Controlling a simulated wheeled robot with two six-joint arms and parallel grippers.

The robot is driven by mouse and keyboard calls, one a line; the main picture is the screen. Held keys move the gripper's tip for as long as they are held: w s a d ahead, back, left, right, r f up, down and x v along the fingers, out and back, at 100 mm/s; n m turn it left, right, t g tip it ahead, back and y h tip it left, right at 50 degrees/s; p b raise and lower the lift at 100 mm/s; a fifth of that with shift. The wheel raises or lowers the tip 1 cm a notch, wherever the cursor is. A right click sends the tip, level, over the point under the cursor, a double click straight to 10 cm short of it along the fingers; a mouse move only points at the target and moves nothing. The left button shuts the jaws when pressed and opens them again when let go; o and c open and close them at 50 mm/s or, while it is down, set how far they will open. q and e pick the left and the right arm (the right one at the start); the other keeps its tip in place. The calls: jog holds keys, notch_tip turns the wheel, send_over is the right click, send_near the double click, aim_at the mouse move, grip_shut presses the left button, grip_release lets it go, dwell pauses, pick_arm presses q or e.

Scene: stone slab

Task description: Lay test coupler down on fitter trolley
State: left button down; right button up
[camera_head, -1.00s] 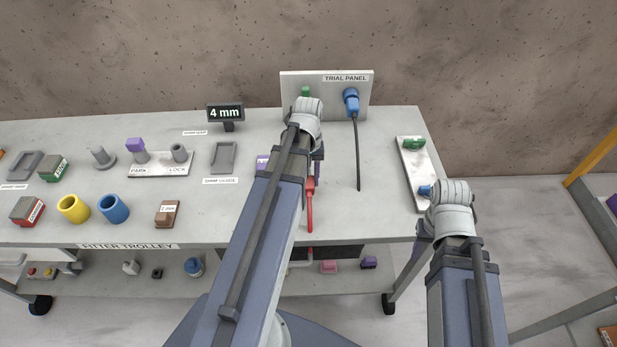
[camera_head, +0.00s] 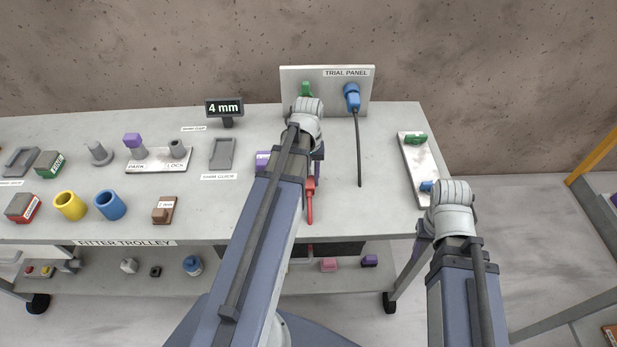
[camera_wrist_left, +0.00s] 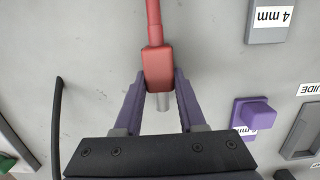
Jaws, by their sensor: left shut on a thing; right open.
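A red coupler (camera_head: 310,204) with a grey metal tip is between the purple fingers of my left gripper (camera_wrist_left: 159,82), which is shut on it. In the left wrist view the red body (camera_wrist_left: 158,67) narrows to a red stem that leaves the top edge. In the head view my left arm hides the gripper's fingertips and part of the coupler. The coupler is over the right part of the fitter trolley (camera_head: 240,228); I cannot tell whether it touches the top. My right gripper (camera_head: 422,215) is open at the trolley's right end, partly hidden by its wrist.
The trial panel (camera_head: 326,74) stands at the back with a green part and a blue plug (camera_head: 352,97) on a black cable. A pale plate (camera_head: 416,160) carries green and blue pieces at right. A purple block (camera_wrist_left: 255,113) lies close by. Trolley top is clear between cable and plate.

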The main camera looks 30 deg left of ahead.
pick_arm(q)
jog(key=shift+f, duration=0.3)
jog(key=shift+c, duration=2)
grip_release()
jog(key=shift+r, duration=0.1)
jog(key=r+p, duration=0.7)
jog(key=shift+w+a+r, duration=0.25)
jog(key=shift+w+r, duration=0.1)
jog(key=shift+w, duration=0.05)
jog(key=shift+d, duration=0.1)
